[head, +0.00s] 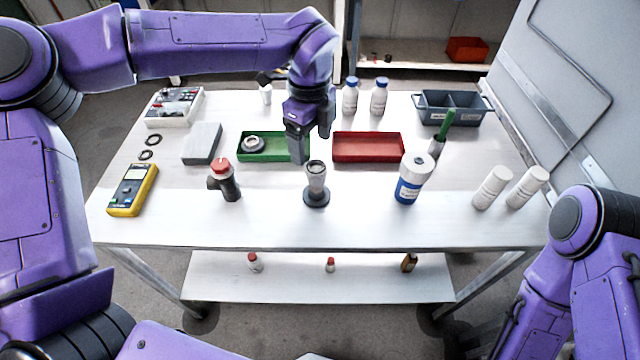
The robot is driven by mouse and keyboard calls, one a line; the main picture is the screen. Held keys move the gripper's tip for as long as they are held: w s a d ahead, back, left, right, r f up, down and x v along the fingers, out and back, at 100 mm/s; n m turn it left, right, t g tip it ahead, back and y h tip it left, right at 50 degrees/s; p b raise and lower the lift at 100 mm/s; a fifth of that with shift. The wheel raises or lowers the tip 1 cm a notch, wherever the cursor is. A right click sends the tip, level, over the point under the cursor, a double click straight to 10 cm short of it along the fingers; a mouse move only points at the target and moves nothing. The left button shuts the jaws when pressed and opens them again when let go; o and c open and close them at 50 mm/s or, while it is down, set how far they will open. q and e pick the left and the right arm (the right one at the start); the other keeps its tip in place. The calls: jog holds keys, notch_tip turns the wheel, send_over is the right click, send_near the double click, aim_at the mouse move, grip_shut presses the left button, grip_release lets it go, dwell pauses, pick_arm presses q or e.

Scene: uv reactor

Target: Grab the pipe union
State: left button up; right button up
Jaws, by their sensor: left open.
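A dark round fitting with a pale ring-shaped middle, which looks like the pipe union (253,144), lies in the left part of the green tray (284,155). My left gripper (311,148) points down over the right end of the green tray, to the right of the fitting and apart from it. Its jaws are open with nothing seen between them. The gripper hides the tray's right end. My right arm shows at the lower right, but its gripper is out of view.
A grey fitting on a round dark base (316,193) stands just in front of the left gripper. A red-capped valve (223,180), empty red tray (368,147), blue-white jar (411,179) and grey block (202,143) stand around. The table's front strip is clear.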

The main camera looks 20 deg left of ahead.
aim_at(315, 165)
pick_arm(q)
jog(key=shift+f, duration=0.55)
jog(key=f, duration=0.2)
jog(key=w+f+p, duration=0.1)
jog(key=f, duration=0.1)
jog(key=shift+d+f, duration=0.15)
jog(key=shift+f, duration=0.05)
notch_tip(315, 165, down, 6)
jog(key=shift+r+p, duration=0.15)
jog(key=shift+p, duration=1.1)
jog(key=c, duration=1.2)
pick_arm(e)
notch_tip(315, 165, up, 3)
jog(key=shift+w+f, duration=0.15)
jog(key=shift+f, duration=0.05)
